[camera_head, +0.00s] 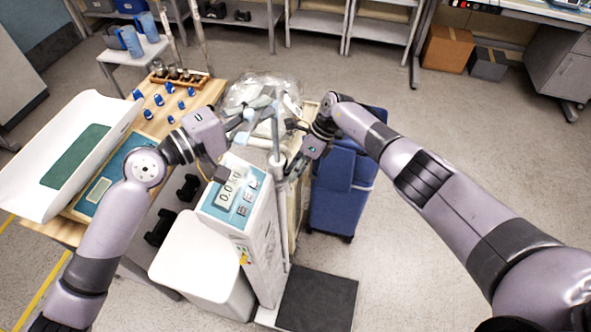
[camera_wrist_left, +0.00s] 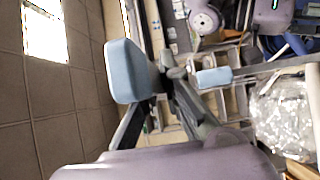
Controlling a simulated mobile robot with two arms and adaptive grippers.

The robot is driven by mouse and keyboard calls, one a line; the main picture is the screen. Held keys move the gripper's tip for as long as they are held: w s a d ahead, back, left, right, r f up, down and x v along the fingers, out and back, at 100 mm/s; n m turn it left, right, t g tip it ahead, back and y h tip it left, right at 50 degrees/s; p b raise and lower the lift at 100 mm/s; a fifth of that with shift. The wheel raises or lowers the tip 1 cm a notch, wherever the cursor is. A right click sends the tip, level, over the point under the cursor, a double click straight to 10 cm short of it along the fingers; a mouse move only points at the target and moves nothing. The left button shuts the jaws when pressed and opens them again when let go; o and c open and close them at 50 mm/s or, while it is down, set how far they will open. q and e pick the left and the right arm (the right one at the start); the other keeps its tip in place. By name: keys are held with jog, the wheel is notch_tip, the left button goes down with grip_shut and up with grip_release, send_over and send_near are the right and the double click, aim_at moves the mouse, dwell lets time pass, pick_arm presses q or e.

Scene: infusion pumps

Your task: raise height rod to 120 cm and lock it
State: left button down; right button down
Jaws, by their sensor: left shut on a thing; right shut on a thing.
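The height rod (camera_head: 276,142) stands upright on the column of the weighing scale (camera_head: 270,225), whose display (camera_head: 228,190) faces up. My left gripper (camera_head: 257,112) is shut at the rod's upper end, by its pale blue headpiece. The left wrist view shows pale blue pads and a grey bar (camera_wrist_left: 270,66) running to the right; the exact contact is hard to make out. My right gripper (camera_head: 288,160) is shut lower on the rod, around the collar where the rod meets the column. The lock itself is hidden by its fingers, and the rod's height marks are too small to read.
A wooden table (camera_head: 205,100) on the left holds a white baby scale (camera_head: 110,115) and small blue items. A clear plastic bag (camera_head: 262,88) lies behind the rod. The floor farther right is clear.

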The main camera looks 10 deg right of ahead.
jog(key=c, duration=1.4)
grip_release()
jog(key=v, duration=1.2)
